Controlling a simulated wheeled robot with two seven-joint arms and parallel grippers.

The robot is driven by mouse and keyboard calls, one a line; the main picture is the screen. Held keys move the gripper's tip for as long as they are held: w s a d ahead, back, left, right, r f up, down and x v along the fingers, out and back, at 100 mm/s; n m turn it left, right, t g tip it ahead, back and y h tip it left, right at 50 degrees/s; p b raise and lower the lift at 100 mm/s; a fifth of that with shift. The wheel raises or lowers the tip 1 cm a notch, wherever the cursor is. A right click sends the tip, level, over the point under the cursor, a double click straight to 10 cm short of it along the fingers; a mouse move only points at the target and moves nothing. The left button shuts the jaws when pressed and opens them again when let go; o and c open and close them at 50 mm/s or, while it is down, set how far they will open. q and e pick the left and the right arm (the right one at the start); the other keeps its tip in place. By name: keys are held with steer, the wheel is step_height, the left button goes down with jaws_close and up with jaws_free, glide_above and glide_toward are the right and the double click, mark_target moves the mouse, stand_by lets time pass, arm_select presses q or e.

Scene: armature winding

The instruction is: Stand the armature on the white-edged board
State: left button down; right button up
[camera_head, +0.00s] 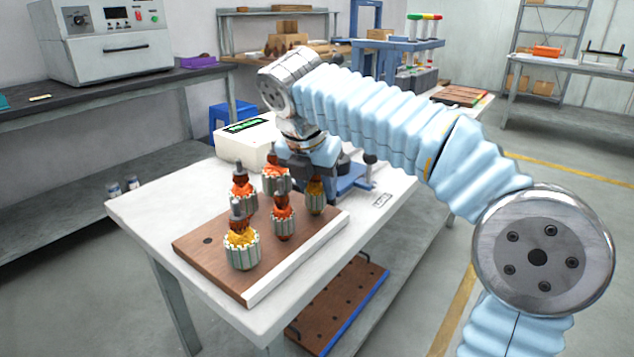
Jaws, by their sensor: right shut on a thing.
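The white-edged board (297,260) is brown wood with a white front-right edge and lies on the white table. Several armatures with ribbed grey cores and orange or yellow windings stand upright on it, including a front yellow-wound one (242,250) and an orange-wound one (283,222). My right gripper (314,172) points down at the board's back right corner. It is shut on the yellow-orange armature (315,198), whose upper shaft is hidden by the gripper. That armature looks upright at the board; I cannot tell whether its bottom is seated. My left gripper is out of view.
An empty hole (207,240) shows at the board's left. A white device with a green display (245,128) and a blue fixture (350,180) stand behind. A blue-edged board (345,300) lies on the lower shelf. The table's front left corner is clear.

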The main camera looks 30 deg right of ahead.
stand_by(0.4)
steer(key=o, duration=1.3)
steer(key=shift+f, duration=0.1)
steer(key=shift+c, duration=0.2)
steer(key=p+v, duration=0.2)
steer(key=v, duration=1.2)
steer(key=shift+p, duration=0.4)
steer(key=shift+f, duration=0.1)
